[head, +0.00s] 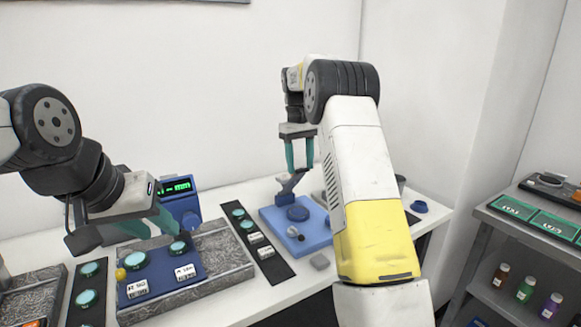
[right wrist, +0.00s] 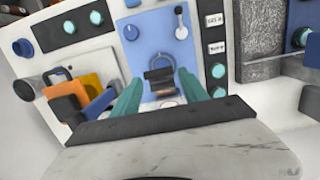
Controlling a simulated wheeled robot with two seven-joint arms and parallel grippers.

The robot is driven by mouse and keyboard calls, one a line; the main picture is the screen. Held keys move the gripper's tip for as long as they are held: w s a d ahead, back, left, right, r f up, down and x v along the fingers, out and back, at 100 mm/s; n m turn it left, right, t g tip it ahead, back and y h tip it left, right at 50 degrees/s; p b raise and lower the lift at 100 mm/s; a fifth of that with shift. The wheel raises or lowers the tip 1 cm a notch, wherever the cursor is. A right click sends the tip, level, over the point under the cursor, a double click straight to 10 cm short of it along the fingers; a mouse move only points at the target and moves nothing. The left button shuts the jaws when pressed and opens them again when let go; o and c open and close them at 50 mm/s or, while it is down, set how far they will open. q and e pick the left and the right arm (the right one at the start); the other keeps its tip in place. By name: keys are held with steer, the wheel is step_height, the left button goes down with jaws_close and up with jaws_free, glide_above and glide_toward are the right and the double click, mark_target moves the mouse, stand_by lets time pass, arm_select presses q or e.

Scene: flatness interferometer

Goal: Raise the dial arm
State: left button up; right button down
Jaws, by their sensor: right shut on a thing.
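A blue gauge base (head: 316,240) with a dark round disc (head: 298,213) and a small knob stands on the white table. A dark blue dial arm (head: 290,186) rises from it at a slant. My right gripper (head: 299,165) is above the base, shut on the dial arm. In the right wrist view the dial arm's dark end (right wrist: 159,76) sits between the teal fingers of my right gripper (right wrist: 160,92), above the blue base (right wrist: 150,30). My left gripper (head: 160,222) hovers by the blue plate at left; its fingertips are too unclear to tell how far apart they are.
The blue plate (head: 160,270) carries teal discs and white labels on a grey stone slab (head: 215,258). A black strip with discs (head: 270,262) lies beside the gauge base. A blue device with a green display (head: 180,200) stands behind. A shelf with bottles (head: 500,275) is at right.

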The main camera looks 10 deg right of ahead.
steer(key=shift+w+a+f, duration=0.2)
steer(key=shift+w+a, duration=0.1)
steer(key=shift+w, duration=0.05)
steer(key=c, duration=1)
jaws_free()
steer(key=o, duration=0.4)
steer(key=shift+w+f, duration=0.15)
steer(key=shift+c, duration=0.2)
steer(key=shift+d+r, duration=0.1)
steer(key=shift+r, duration=0.1)
steer(key=shift+w+a+r, duration=0.1)
steer(key=shift+w+r, duration=0.1)
steer(key=shift+r, duration=1.7)
steer(key=shift+w+a+r, duration=0.1)
steer(key=shift+w+r, duration=0.1)
steer(key=shift+r, duration=1.7)
